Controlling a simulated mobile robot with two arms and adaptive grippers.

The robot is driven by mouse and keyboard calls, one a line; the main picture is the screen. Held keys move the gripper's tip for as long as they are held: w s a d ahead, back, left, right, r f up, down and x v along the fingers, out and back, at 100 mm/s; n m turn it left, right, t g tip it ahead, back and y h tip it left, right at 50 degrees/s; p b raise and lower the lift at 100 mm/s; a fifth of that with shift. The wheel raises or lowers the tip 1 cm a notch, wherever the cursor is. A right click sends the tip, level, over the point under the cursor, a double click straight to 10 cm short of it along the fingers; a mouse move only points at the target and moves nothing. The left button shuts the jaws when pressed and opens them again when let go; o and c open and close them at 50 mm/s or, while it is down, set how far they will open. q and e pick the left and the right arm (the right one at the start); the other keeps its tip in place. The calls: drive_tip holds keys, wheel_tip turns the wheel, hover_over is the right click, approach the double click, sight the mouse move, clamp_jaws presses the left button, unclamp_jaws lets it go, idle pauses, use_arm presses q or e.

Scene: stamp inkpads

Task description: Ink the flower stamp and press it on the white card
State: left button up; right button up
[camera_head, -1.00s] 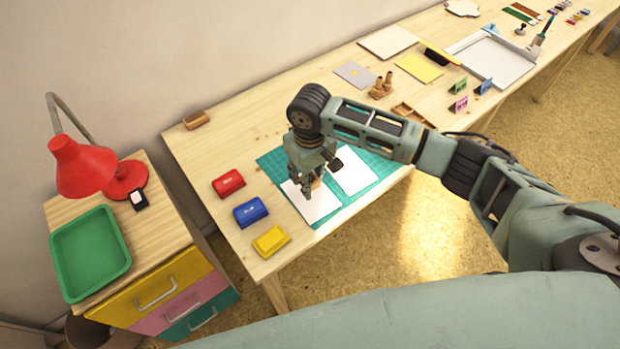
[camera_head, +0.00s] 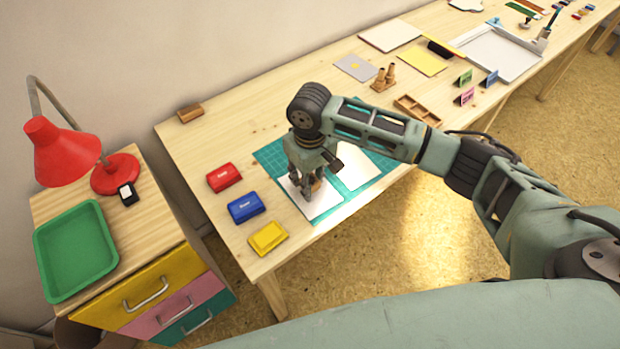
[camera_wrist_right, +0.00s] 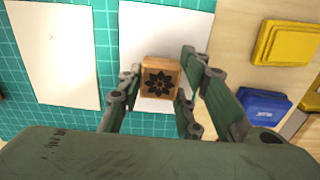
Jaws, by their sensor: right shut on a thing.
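The flower stamp is a small wooden block (camera_wrist_right: 160,78) with a black flower on its upper face in the right wrist view. My right gripper (camera_head: 312,190) is shut on it, a finger on either side; it also shows in the right wrist view (camera_wrist_right: 158,98). The stamp is over the white card (camera_wrist_right: 187,22) nearer the inkpads, also in the head view (camera_head: 323,207). I cannot tell whether it touches the card. A second white card (camera_head: 362,170) lies beside it, with a faint cross in the right wrist view (camera_wrist_right: 52,60). My left gripper is not in view.
Red (camera_head: 224,177), blue (camera_head: 246,208) and yellow (camera_head: 268,238) inkpads stand left of the green cutting mat (camera_head: 270,155). A wooden divided tray (camera_head: 418,110) and a wooden holder (camera_head: 383,80) stand farther back. A green tray (camera_head: 75,250) and red lamp (camera_head: 62,152) are on the cabinet.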

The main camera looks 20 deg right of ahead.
drive_tip(key=shift+f, duration=0.55)
idle(0.9)
drive_tip(key=shift+s+f+p, duration=0.15)
drive_tip(key=shift+p, duration=0.3)
idle(2.1)
drive_tip(key=shift+r+p, duration=0.7)
drive_tip(key=shift+p, duration=0.4)
wheel_tip(320, 180, up, 6)
drive_tip(key=p, duration=0.6)
drive_tip(key=shift+f+p, duration=0.2)
drive_tip(key=shift+p, duration=0.1)
